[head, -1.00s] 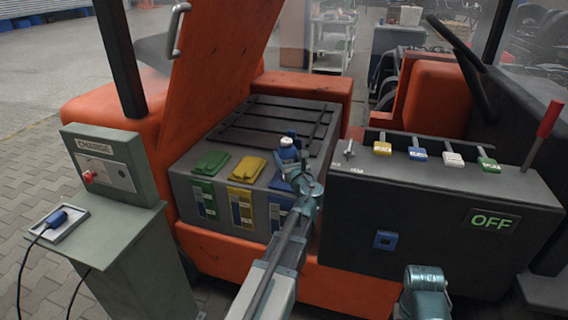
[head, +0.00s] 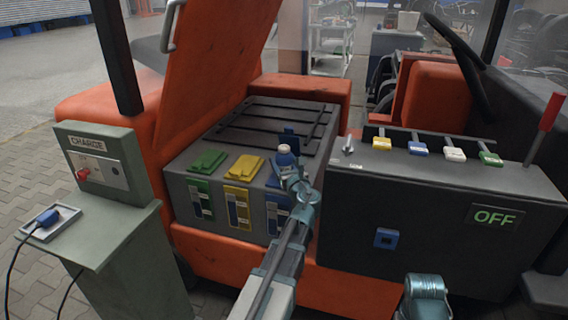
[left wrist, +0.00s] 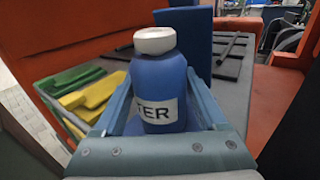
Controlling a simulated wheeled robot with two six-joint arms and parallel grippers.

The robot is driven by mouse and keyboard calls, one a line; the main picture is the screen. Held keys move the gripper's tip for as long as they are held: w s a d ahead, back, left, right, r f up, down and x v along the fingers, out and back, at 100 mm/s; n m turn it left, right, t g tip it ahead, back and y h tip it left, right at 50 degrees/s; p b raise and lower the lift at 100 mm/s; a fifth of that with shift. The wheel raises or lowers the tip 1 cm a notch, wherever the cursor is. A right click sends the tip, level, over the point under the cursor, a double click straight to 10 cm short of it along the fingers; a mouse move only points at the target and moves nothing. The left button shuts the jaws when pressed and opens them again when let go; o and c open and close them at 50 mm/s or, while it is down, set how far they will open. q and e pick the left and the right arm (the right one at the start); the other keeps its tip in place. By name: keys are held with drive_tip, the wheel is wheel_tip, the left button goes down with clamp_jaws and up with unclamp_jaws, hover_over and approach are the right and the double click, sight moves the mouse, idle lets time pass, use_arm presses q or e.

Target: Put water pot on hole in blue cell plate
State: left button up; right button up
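The water pot (head: 285,158) is a small blue bottle with a white cap and a white label ending in "TER" in the left wrist view (left wrist: 158,88). My left gripper (head: 290,172) is shut on it, with one finger on each side. The pot is upright, over the blue cell plate (head: 275,184) at the near right of the grey battery box. An upright blue flap (head: 290,137) stands just behind the pot. The hole is hidden, so I cannot tell whether the pot touches the plate.
Green (head: 207,161) and yellow (head: 245,167) cell plates lie left of the blue one. The dark control panel (head: 440,215) with its "OFF" display stands close on the right. The raised orange cover (head: 215,70) is behind left. The charge post (head: 105,175) stands at left.

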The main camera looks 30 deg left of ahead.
use_arm(q)
drive_tip(key=o, duration=0.3)
drive_tip(key=shift+r, duration=0.2)
drive_tip(key=v, duration=1.2)
